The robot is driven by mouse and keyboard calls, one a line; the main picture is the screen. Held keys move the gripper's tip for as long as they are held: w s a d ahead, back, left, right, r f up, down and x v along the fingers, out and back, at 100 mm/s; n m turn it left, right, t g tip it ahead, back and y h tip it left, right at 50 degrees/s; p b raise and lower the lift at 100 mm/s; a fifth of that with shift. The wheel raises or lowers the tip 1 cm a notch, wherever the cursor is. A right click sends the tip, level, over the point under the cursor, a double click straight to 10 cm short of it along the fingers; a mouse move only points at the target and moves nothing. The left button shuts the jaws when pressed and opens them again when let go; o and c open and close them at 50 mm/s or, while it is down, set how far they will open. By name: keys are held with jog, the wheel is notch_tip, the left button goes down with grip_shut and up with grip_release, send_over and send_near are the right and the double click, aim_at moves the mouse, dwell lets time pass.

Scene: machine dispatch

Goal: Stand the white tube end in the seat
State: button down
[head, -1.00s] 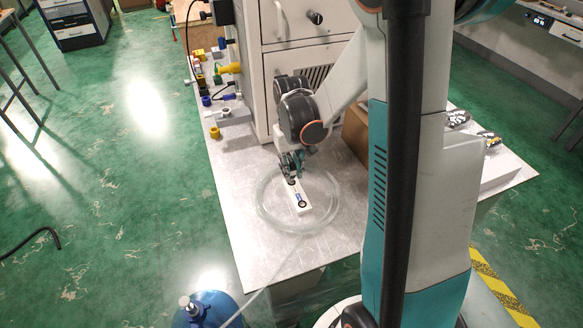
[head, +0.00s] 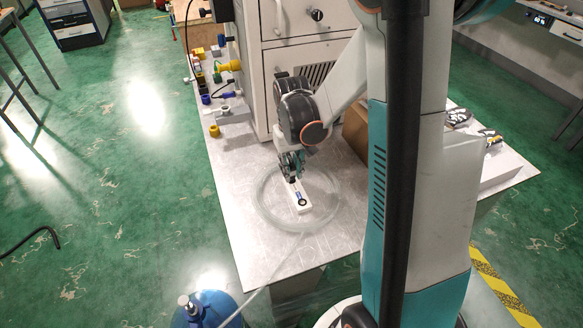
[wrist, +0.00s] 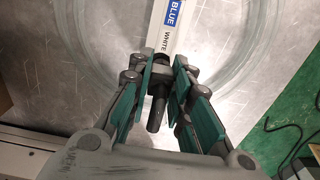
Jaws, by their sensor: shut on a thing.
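My gripper (wrist: 163,66) is shut on a dark cylindrical tube end (wrist: 155,112) in the wrist view. I cannot make out any white marking on it. The tube end is right at the near end of a white seat block (wrist: 168,45), beside its "WHITE" label; a blue "BLUE" label is farther along. The fingers hide that seat, so I cannot tell whether the tube end is in it or above it. In the head view, my gripper (head: 291,176) is over the far end of the block (head: 299,196). A dark round seat (head: 302,202) shows at its other end.
A coil of clear tube (head: 262,214) lies around the block on the grey table (head: 240,245). A cabinet (head: 290,55) stands behind. Yellow and blue fittings (head: 228,67) line the table's left edge. A blue container (head: 210,308) is in front.

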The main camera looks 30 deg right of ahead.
jog(key=shift+f+b, duration=0.5)
jog(key=shift+f, duration=0.2)
jog(key=c, duration=1.4)
grip_release()
jog(key=o, duration=0.4)
jog(key=shift+r, duration=0.1)
jog(key=shift+r+p, duration=2.25)
jog(key=shift+r, duration=0.7)
